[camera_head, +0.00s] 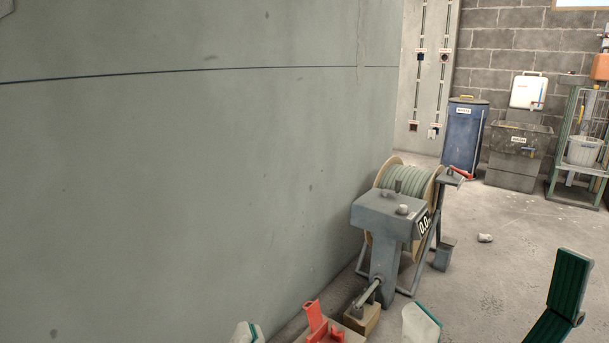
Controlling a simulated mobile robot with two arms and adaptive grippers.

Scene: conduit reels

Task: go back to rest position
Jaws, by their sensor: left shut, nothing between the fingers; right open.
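A pale, teal-edged tip at the bottom edge, left of the middle, appears to be my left gripper (247,333). It is shut and empty, and mostly cut off by the frame. A similar pale, teal-edged part to its right appears to be my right gripper (421,325). The stand carries a wooden reel (392,166) wound with grey-green conduit (410,182).
A red tool (318,322) and a wooden block (362,318) are low in front. A grey wall (190,180) fills the left. A blue bin (464,135) stands behind. Floor is mostly clear at right.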

